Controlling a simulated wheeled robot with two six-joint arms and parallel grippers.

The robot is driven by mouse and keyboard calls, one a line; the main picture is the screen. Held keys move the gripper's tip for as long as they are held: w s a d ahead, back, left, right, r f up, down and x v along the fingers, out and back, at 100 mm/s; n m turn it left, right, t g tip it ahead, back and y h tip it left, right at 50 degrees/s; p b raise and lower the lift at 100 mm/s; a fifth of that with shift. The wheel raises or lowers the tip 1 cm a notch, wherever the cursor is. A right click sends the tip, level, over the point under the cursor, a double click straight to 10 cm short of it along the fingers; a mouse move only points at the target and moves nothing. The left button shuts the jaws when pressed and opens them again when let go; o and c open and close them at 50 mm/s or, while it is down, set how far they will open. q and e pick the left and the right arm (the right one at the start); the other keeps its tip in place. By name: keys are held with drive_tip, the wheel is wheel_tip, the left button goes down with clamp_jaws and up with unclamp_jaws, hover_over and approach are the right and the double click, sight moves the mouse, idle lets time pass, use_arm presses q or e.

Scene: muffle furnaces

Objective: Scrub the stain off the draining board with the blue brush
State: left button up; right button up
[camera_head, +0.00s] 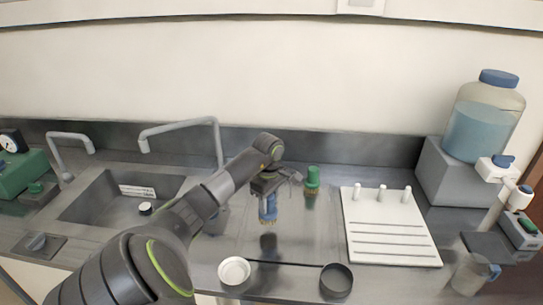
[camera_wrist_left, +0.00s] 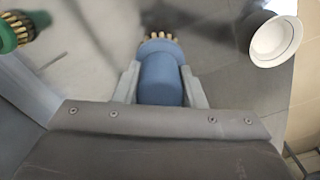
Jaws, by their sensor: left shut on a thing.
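My left gripper (camera_head: 268,190) is shut on the blue brush (camera_head: 268,208) and holds it upright, bristles down, over the steel draining board (camera_head: 300,235). In the left wrist view the brush (camera_wrist_left: 160,78) sits between the two grey fingers, its pale bristles pointing away from the gripper. A dark brownish patch (camera_head: 268,242) shows on the board just below the brush; I cannot tell whether it is the stain or a reflection. The bristles look apart from it. My right gripper is not in view.
A green brush (camera_head: 312,178) stands behind and right of the blue one. A white dish (camera_head: 234,270) and a dark round dish (camera_head: 336,280) are at the front. A white rack (camera_head: 390,245) is right, the sink (camera_head: 110,205) left.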

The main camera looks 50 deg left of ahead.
use_arm(q)
drive_tip(key=r, duration=0.1)
drive_tip(key=r+p, duration=0.1)
drive_tip(key=shift+s+a+r, duration=0.1)
drive_tip(key=shift+a+r, duration=0.15)
drive_tip(key=shift+r, duration=0.05)
drive_tip(key=shift+d+r, duration=0.15)
drive_tip(key=shift+r, duration=0.25)
